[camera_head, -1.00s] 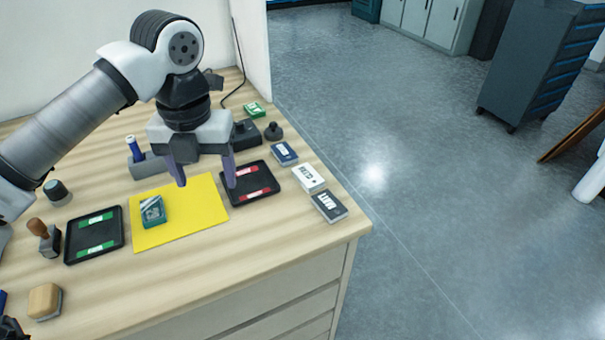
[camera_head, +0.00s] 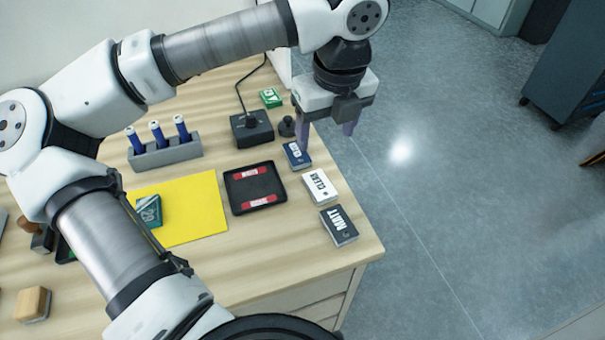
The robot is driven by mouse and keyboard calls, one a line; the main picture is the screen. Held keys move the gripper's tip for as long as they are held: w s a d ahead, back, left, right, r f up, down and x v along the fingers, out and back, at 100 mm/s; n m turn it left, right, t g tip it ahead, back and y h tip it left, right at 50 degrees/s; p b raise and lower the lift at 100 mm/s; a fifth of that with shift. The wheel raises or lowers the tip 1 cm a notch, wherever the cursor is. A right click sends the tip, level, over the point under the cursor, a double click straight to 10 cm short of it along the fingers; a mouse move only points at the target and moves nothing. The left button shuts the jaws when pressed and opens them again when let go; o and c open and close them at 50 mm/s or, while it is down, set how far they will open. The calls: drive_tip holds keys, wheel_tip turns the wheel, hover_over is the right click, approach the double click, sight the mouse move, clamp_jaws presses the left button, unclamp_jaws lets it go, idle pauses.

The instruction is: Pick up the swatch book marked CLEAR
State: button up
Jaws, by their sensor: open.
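The white swatch book marked CLEAR (camera_head: 319,187) lies flat near the right edge of the table, in a row between two others. The dark blue swatch book (camera_head: 296,155) lies behind it, its label partly hard to read. The dark grey book marked MATT (camera_head: 338,225) lies in front of it. My gripper (camera_head: 327,134) is open and empty, pointing down above the table's right edge. It is over and beyond the blue book, behind the CLEAR book and apart from it.
A black tray with red labels (camera_head: 255,176) lies left of the books. A yellow mat (camera_head: 206,208) bears a teal block (camera_head: 149,211). A black device (camera_head: 252,127), a black knob (camera_head: 287,126) and a green box (camera_head: 271,97) stand behind. The table's right edge drops to open floor.

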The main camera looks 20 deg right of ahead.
drive_tip(key=p, duration=0.2)
hover_over(319, 184)
drive_tip(key=f, duration=0.8)
drive_tip(key=shift+s+d, duration=0.2)
drive_tip(key=shift+d, duration=0.1)
drive_tip(key=f, duration=0.1)
drive_tip(key=f+p, duration=0.1)
drive_tip(key=f, duration=0.1)
drive_tip(key=f+p, duration=0.1)
drive_tip(key=shift+s+a+f, duration=0.1)
drive_tip(key=shift+a+f, duration=0.15)
drive_tip(key=shift+f, duration=0.65)
drive_tip(key=c, duration=1.1)
drive_tip(key=shift+o, duration=0.2)
drive_tip(key=shift+r, duration=0.15)
